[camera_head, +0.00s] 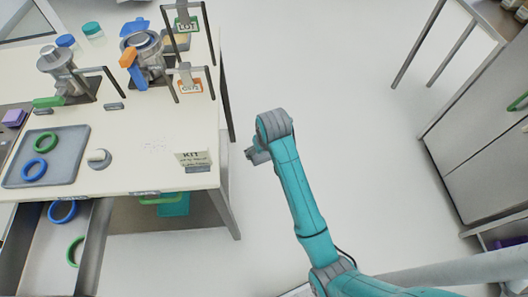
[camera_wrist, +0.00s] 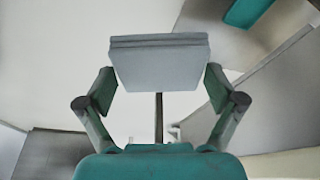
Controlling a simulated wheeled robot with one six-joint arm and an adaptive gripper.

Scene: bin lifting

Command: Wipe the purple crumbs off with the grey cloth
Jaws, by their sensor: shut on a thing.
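My gripper (camera_wrist: 158,88) is shut on the grey cloth (camera_wrist: 160,62), a folded pad held between its two fingers in the wrist view. In the head view my gripper (camera_head: 256,155) is over the floor, to the right of the table's right edge and apart from it. The cloth is hard to make out there. Faint, pale purple crumbs (camera_head: 155,148) lie scattered on the white tabletop, between a round grey piece with a white top and the KIT card. No crumbs can be made out in the wrist view.
The white table (camera_head: 125,178) holds a grey tray (camera_head: 62,149) with green and blue rings, the KIT card (camera_head: 193,158), metal vessels and a purple block (camera_head: 14,118). An open drawer (camera_head: 85,225) juts out at its front. Clear floor lies right of it, then grey cabinets (camera_head: 480,150).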

